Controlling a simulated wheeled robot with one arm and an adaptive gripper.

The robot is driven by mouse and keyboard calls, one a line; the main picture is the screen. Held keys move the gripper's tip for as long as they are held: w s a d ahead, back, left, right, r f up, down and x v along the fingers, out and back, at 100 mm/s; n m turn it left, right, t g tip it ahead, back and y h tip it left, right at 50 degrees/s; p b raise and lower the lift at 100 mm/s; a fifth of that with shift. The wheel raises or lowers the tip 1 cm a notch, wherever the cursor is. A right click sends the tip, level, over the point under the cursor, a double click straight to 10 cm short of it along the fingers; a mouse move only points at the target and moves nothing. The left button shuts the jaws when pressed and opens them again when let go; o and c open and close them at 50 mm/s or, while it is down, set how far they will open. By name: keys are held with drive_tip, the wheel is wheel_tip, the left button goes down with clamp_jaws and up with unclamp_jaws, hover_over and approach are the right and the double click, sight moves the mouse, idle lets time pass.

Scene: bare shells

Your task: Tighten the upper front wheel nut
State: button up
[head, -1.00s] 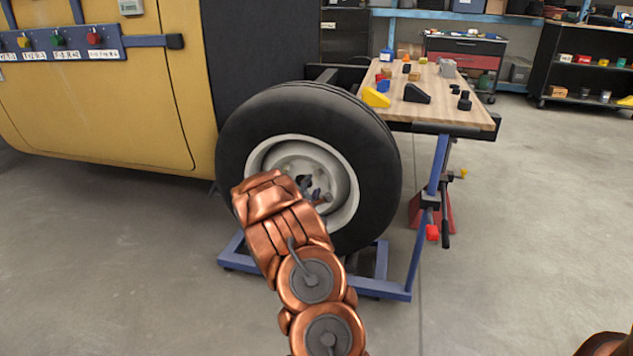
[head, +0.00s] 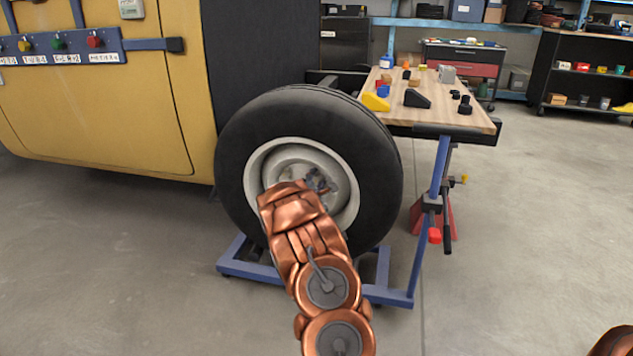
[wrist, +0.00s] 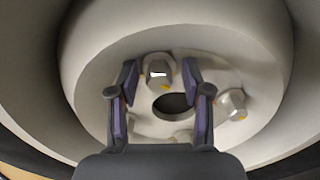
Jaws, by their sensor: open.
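The wheel is a black tyre (head: 235,165) with a pale rim (head: 257,165) and a recessed hub. In the wrist view, an upper pale nut (wrist: 157,70) with a white mark and a yellow spot sits on the hub face. A second nut (wrist: 233,103) sits lower right, beside a dark centre hole (wrist: 172,105). My gripper (wrist: 160,82) is open, its two fingers appearing either side of the upper nut; I cannot tell whether they touch it. In the head view my gripper (head: 318,182) is at the hub, and my copper arm hides the lower left of the rim.
A blue stand (head: 240,262) is under the wheel. A wooden-topped bench (head: 440,112) with small blocks stands behind right. A yellow body panel (head: 110,110) with buttons is at left. The rim wall closely surrounds the gripper. The floor at right is open.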

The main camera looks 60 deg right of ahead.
clamp_jaws()
idle(0.4)
